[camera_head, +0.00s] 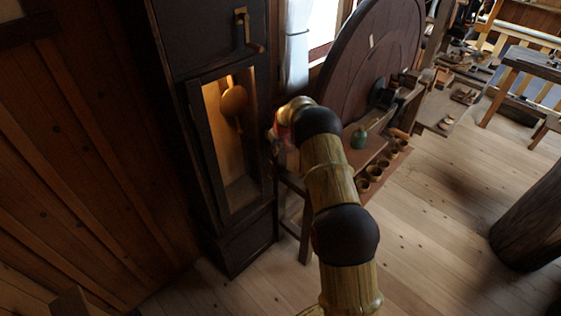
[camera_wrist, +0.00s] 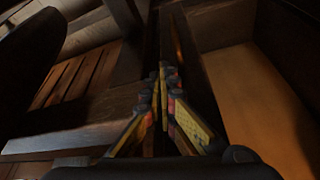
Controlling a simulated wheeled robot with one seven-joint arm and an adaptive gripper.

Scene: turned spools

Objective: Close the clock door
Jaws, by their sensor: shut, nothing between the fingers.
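The tall dark wooden clock case (camera_head: 222,245) stands left of centre in the head view. Its lower front shows a lit, orange-brown interior (camera_head: 240,165) with a round brass pendulum (camera_head: 234,101). My gripper (camera_head: 281,134) is at the right side of the case, mostly hidden by my wrist. In the wrist view my gripper (camera_wrist: 163,75) is shut and empty. Its tips are close to a dark upright board (camera_wrist: 190,65), beside the lit interior (camera_wrist: 255,90). This board may be the clock door seen near its edge; I cannot tell whether the tips touch it.
A large dark wooden wheel (camera_head: 370,50) stands just right of the clock, with a low shelf (camera_head: 395,160) of small cups below it. A thick round post (camera_head: 530,220) stands at the right. A plank wall (camera_head: 80,170) is at the left. The floor (camera_head: 440,230) between is clear.

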